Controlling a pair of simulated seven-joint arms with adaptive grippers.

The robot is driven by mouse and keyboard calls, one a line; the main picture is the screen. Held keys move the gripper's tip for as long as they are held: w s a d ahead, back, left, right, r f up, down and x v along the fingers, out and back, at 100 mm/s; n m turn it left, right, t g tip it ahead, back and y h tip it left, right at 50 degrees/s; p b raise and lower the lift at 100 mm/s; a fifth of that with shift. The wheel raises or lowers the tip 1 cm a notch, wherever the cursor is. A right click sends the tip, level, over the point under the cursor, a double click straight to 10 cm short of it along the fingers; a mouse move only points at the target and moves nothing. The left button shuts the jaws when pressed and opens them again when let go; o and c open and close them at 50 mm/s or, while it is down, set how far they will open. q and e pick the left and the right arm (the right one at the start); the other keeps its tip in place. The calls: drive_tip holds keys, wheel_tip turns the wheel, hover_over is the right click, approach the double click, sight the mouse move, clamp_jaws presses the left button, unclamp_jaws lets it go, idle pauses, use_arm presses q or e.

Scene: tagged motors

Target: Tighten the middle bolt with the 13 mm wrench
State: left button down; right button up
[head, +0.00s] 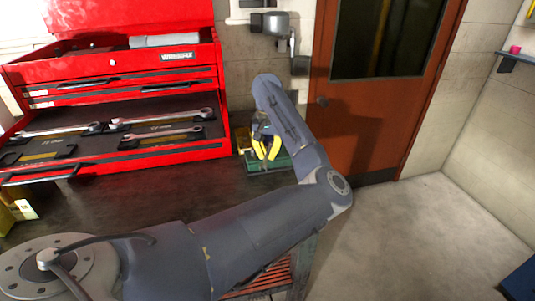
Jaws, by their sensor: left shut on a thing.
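My left arm reaches in from the lower left and bends up at the right. My left gripper (262,130) is small and dark, partly behind my own arm. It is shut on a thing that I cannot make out. It is just above or in front of a yellow two-pronged object (268,151) by a green block (257,164) on the dark bench. Several wrenches (160,117) lie in the open drawer (185,152) of the red tool chest. Their sizes are too small to read. I cannot make out the middle bolt. My right gripper is not in view.
The red tool chest (120,73) stands at the back left, its lid up. The dark bench top (140,196) is clear in front of it. A brown door (363,125) is behind my arm. Open floor (430,235) lies to the right.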

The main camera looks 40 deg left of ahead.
use_arm(q)
drive_tip(key=shift+f, duration=0.7)
idle(0.4)
drive_tip(key=shift+s+a+m, duration=0.2)
drive_tip(key=shift+a+m, duration=0.35)
drive_tip(key=shift+m, duration=0.35)
drive_tip(key=shift+s+a+m, duration=0.1)
drive_tip(key=shift+a+m, duration=0.5)
drive_tip(key=shift+m, duration=0.2)
drive_tip(key=shift+a+m, duration=0.6)
drive_tip(key=shift+m, duration=0.3)
drive_tip(key=shift+d, duration=0.1)
